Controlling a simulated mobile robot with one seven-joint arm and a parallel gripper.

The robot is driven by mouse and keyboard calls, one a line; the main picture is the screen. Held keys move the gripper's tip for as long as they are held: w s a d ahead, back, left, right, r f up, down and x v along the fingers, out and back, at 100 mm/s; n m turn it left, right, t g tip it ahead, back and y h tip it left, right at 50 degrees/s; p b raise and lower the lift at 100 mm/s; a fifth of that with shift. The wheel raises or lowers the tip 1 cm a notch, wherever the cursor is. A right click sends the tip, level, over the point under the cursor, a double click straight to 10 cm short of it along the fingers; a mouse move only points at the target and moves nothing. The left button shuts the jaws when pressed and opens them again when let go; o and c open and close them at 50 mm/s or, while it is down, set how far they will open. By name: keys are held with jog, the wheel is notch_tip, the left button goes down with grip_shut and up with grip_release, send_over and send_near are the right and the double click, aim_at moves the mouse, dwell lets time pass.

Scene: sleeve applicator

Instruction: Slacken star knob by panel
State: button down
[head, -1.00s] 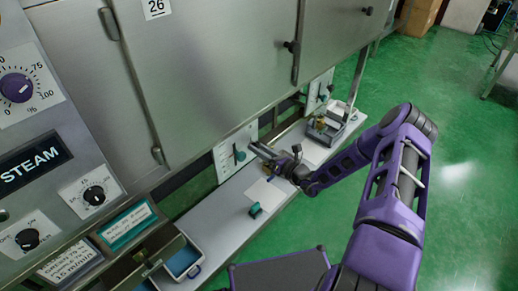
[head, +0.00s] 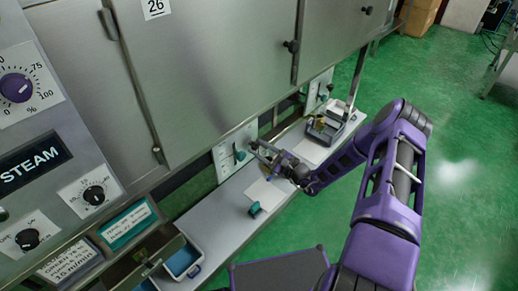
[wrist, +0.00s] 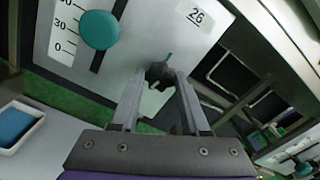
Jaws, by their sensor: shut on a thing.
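The star knob (wrist: 160,73) is small and black and sits on the white panel (wrist: 110,68), below the label 26, in the wrist view. A short teal mark shows just above it. My gripper (wrist: 158,80) is shut on the star knob, one finger on each side; the fingers partly cover it. In the head view my gripper (head: 255,147) reaches the panel (head: 222,158) from the right, and the star knob itself cannot be made out. A round teal knob (wrist: 98,29) stands in a slot with a number scale, left of the star knob. It also shows in the head view (head: 239,155).
A shelf (head: 225,222) runs below the panel.

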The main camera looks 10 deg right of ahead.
jog(key=shift+n, duration=1.1)
jog(key=shift+c, duration=2)
grip_release()
jog(key=v, duration=1.7)
jog(key=shift+s+d, duration=0.15)
